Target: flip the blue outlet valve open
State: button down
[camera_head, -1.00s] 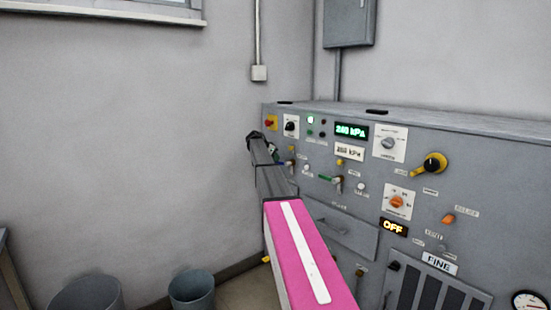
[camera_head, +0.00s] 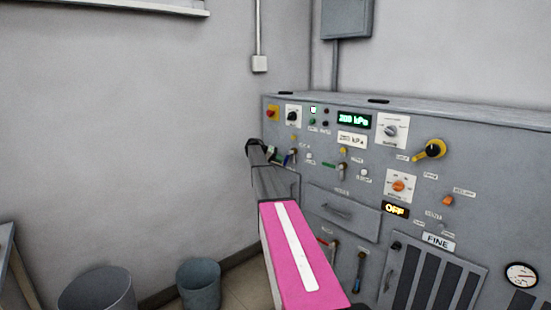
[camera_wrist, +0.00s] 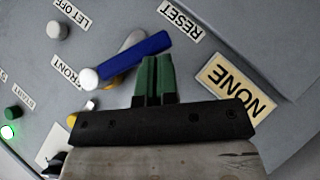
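The blue lever (camera_wrist: 135,60) lies slantwise across the wrist view, with a white round knob (camera_wrist: 89,79) by its lower left end. It also shows small on the left of the panel in the head view (camera_head: 288,159), partly hidden by my gripper (camera_head: 276,154). In the wrist view my gripper (camera_wrist: 155,78) has its two green fingers side by side with almost no gap and nothing seen between them. The fingertips are right beside the lever's middle. I cannot tell whether they touch it.
The grey panel (camera_head: 470,165) holds a green-handled lever (camera_head: 329,165), dials and a yellow-black knob (camera_head: 432,149). Two bins (camera_head: 199,286) (camera_head: 97,290) stand left on the floor.

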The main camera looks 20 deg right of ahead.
jog(key=shift+s+d+f, duration=0.3)
jog(key=shift+s+f, duration=0.25)
jog(key=shift+s, duration=0.15)
jog(key=shift+s+d+f, duration=0.25)
jog(key=shift+s+f, duration=0.3)
jog(key=shift+s, duration=0.25)
jog(key=shift+w+a, duration=0.1)
jog(key=shift+w, duration=0.45)
send_near(284, 165)
jog(key=w+a+f, duration=0.2)
jog(key=w+f, duration=0.2)
jog(key=w, duration=0.1)
jog(key=shift+a, duration=0.4)
